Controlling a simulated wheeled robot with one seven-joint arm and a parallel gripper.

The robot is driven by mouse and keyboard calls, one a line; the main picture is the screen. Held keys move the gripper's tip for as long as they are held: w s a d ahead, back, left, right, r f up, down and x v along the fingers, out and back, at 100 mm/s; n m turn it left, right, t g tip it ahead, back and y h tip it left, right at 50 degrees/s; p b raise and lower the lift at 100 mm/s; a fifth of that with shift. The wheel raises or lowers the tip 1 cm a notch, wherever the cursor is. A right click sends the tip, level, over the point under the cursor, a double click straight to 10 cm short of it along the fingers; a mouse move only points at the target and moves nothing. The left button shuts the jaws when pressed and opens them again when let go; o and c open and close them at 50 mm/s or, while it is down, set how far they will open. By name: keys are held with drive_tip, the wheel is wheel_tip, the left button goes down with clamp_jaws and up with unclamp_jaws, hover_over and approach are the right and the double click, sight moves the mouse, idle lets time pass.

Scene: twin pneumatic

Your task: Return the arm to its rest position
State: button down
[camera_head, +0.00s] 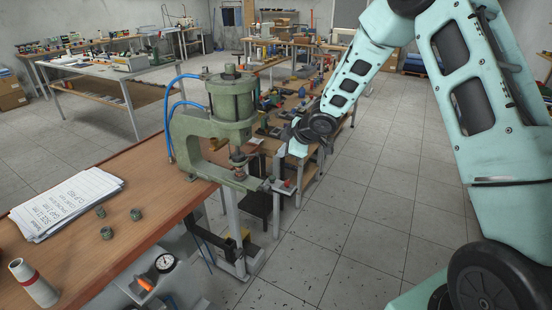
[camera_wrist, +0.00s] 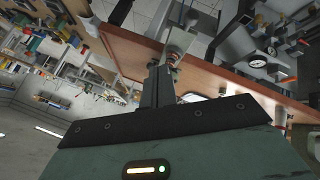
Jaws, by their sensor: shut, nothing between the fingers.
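My arm, pale teal with dark joints, reaches in from the right of the head view, bent high at the elbow, with its forearm (camera_head: 356,72) sloping down to the dark wrist (camera_head: 318,125). My gripper (camera_wrist: 158,84) shows in the wrist view as dark fingers, shut with nothing between them. In the head view the gripper end is beside the front right of the green pneumatic press (camera_head: 190,134).
The press stands on a wooden bench (camera_head: 145,185) with papers (camera_head: 68,203), several small green cylindrical parts (camera_head: 106,233) and a red-banded white cylinder (camera_head: 34,284). A gauge (camera_head: 165,262) is below the bench edge. More cluttered benches stand behind. Tiled floor (camera_head: 385,205) is clear beneath my arm.

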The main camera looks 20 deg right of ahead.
drive_tip(key=s+a+r+m+g+h+b, duration=0.2)
drive_tip(key=s+a+r+m+g+b, duration=0.15)
drive_tip(key=s+a, duration=1.2)
drive_tip(key=s+a+g+b, duration=0.1)
drive_tip(key=s+g, duration=0.1)
drive_tip(key=s, duration=1.1)
drive_tip(key=s+a+m+g+b, duration=0.1)
drive_tip(key=s+a+g+b, duration=0.1)
drive_tip(key=s, duration=1.1)
drive_tip(key=shift+s+b, duration=0.2)
drive_tip(key=shift+b, duration=0.1)
drive_tip(key=shift+a+f+m, duration=0.1)
drive_tip(key=shift+m, duration=0.15)
